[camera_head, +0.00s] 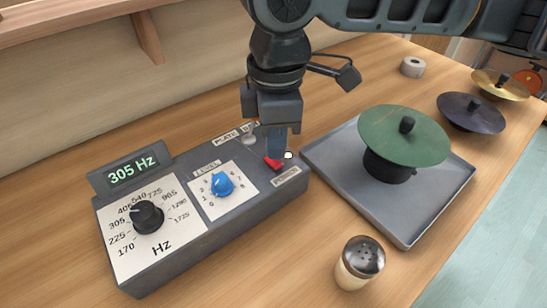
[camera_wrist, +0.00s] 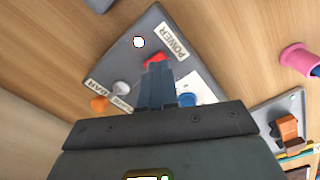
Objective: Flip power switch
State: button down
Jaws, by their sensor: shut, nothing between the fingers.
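The red power switch (camera_head: 273,163) sits on the right end of the grey control box (camera_head: 240,206), beside a POWER label (camera_head: 286,177). A small white round light (camera_head: 288,155) is next to it. My gripper (camera_head: 277,150) is shut and empty, pointing down at the switch. In the wrist view my fingertips (camera_wrist: 157,66) are right at the red switch (camera_wrist: 154,59), partly covering it. I cannot tell whether they touch. The white light (camera_wrist: 139,42) also shows there. The display (camera_head: 132,171) reads 305 Hz.
A blue level knob (camera_head: 222,184) and a black Hz knob (camera_head: 147,216) are on the box. A grey tray (camera_head: 403,231) with a green disc (camera_head: 404,136) on a black stand lies to the right. A shaker (camera_head: 360,262) stands in front. Dark (camera_head: 471,112) and gold (camera_head: 499,84) discs lie at the right.

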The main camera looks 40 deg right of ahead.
aim_at(276, 163)
jog(key=shift+f+b, duration=0.7)
jog(key=shift+f, duration=0.45)
dwell(0.6)
jog(key=shift+r, duration=0.1)
notch_tip(276, 163, up, 7)
jog(key=p, duration=0.6)
jog(key=shift+p, duration=0.35)
dwell(0.4)
